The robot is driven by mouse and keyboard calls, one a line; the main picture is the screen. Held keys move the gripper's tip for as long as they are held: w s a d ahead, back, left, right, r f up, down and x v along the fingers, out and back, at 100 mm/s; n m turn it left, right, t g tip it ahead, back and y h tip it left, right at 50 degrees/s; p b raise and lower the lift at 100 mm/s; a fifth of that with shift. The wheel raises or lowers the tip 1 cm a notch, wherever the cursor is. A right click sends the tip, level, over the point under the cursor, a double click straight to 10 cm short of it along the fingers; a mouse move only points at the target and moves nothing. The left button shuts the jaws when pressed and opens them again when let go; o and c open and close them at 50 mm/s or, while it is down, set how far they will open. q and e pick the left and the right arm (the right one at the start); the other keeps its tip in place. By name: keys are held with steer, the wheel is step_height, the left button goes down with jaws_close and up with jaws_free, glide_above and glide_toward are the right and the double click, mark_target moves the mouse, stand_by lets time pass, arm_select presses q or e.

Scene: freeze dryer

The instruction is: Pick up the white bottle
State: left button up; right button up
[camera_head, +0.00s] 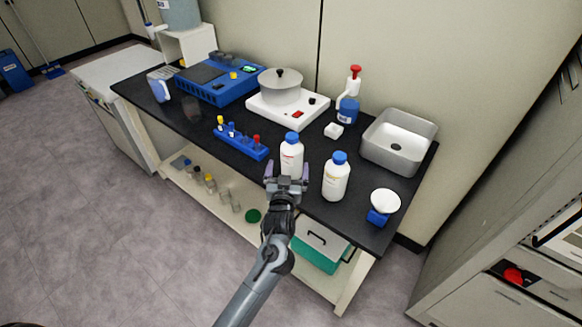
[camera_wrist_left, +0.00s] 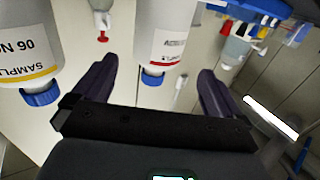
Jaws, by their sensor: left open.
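Two white bottles with blue caps stand upright near the front edge of the black bench. One has a red-striped label (camera_head: 291,157); the other has a yellow-striped label (camera_head: 336,180) and stands to its right. My left gripper (camera_head: 286,170) is open at the red-striped bottle, its fingers to either side of that bottle's lower part in the head view. In the left wrist view, which is upside down, the red-striped bottle (camera_wrist_left: 167,42) shows between the spread fingers; contact cannot be told. The yellow-striped bottle (camera_wrist_left: 28,45) is outside them. My right gripper is not in view.
A blue tube rack (camera_head: 240,143) stands left of the bottles. A small blue device with a white dish (camera_head: 384,203) stands at right.

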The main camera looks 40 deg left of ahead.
mark_target(290, 158)
arm_select(q)
steer(key=b+x, duration=0.1)
steer(key=x, duration=0.4)
steer(key=shift+w+a, duration=0.2)
steer(key=shift+w, duration=0.15)
steer(key=shift+b+x, duration=0.95)
steer(key=shift+x, duration=1.4)
steer(key=shift+w+d, duration=0.1)
steer(key=shift+d, duration=0.05)
steer(key=c, duration=1.4)
steer(key=shift+r, duration=0.15)
steer(key=shift+c, duration=0.2)
